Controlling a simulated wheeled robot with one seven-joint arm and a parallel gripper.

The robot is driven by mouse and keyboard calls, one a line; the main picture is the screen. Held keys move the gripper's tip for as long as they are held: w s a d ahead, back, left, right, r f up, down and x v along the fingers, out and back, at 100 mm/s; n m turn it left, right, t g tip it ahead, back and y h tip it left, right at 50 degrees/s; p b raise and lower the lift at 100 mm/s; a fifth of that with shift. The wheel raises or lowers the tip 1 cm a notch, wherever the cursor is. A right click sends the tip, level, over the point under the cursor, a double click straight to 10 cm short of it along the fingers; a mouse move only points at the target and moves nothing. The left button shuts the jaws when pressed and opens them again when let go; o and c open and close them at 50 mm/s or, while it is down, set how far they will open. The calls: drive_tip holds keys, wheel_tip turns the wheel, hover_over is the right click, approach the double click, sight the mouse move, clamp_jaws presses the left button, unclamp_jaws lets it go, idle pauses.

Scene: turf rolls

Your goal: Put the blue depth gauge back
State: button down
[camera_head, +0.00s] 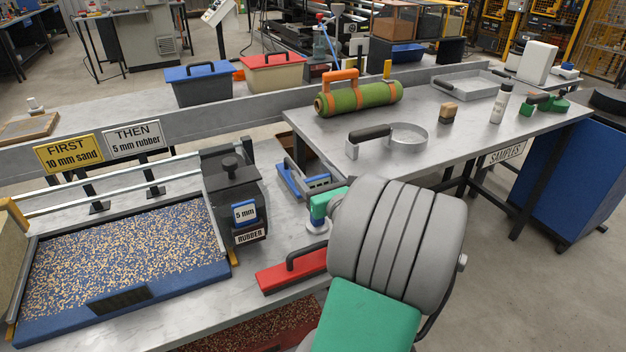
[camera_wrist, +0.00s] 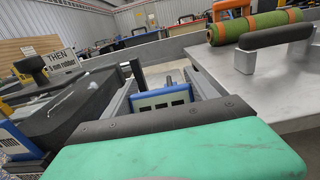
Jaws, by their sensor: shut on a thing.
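The blue depth gauge (camera_wrist: 158,98) is between the jaws of my gripper (camera_wrist: 168,92) in the wrist view. It is a small blue block with a row of dark windows and a short grey pin above. In the head view my gripper (camera_head: 304,178) is shut on the gauge (camera_head: 292,183), right of the black 5 mm rubber hopper (camera_head: 232,190), over or near the grey bench by the gap between the two benches. I cannot tell whether the gauge touches the bench. My wrist and arm hide part of this area.
A red float (camera_head: 292,270) lies on the bench below my gripper. A tray of blue and tan granules (camera_head: 110,262) fills the left. The right bench (camera_head: 450,150) holds a metal ring with a handle (camera_head: 408,136), a green roll (camera_head: 360,98), a bottle and a small block.

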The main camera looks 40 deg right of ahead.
drive_tip(key=shift+f, duration=0.1)
drive_tip(key=shift+c, duration=1.2)
unclamp_jaws()
drive_tip(key=b+v, duration=0.4)
drive_tip(key=v, duration=0.8)
drive_tip(key=shift+a, duration=0.1)
